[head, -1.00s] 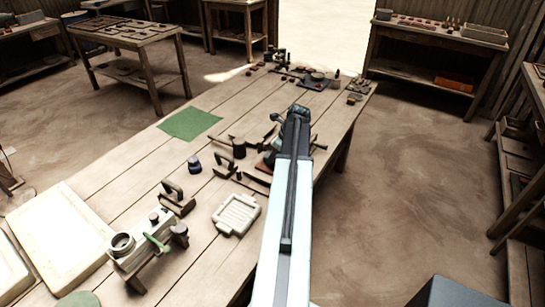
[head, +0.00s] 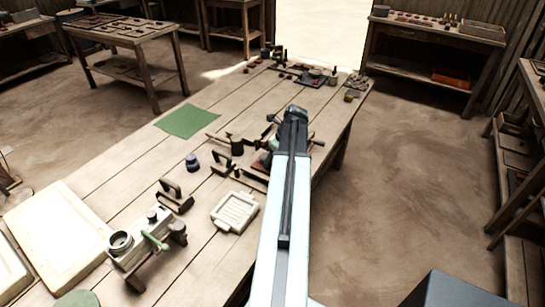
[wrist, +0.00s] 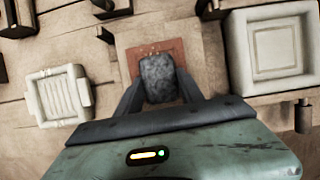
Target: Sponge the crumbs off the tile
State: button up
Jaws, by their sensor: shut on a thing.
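In the wrist view my gripper (wrist: 158,90) is shut on a dark grey, speckled sponge (wrist: 157,70). A reddish-brown square tile (wrist: 137,55) lies beyond and partly behind the sponge. Small light crumbs (wrist: 152,52) show along the tile's far part. The sponge covers the tile's middle and near part; I cannot tell whether it touches the tile. In the head view my arm hides the sponge and most of the gripper.
A white ridged dish (wrist: 44,100) lies left of the tile in the wrist view and a square white tray (wrist: 236,50) lies right. The floor at right is clear.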

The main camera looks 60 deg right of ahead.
jog(key=shift+w, duration=1.3)
jog(key=shift+s+d, duration=0.1)
jog(key=shift+d, duration=1.15)
jog(key=shift+s, duration=0.1)
jog(key=shift+s+a, duration=0.1)
jog(key=shift+s, duration=0.4)
jog(key=shift+s, duration=0.1)
jog(key=shift+s, duration=0.55)
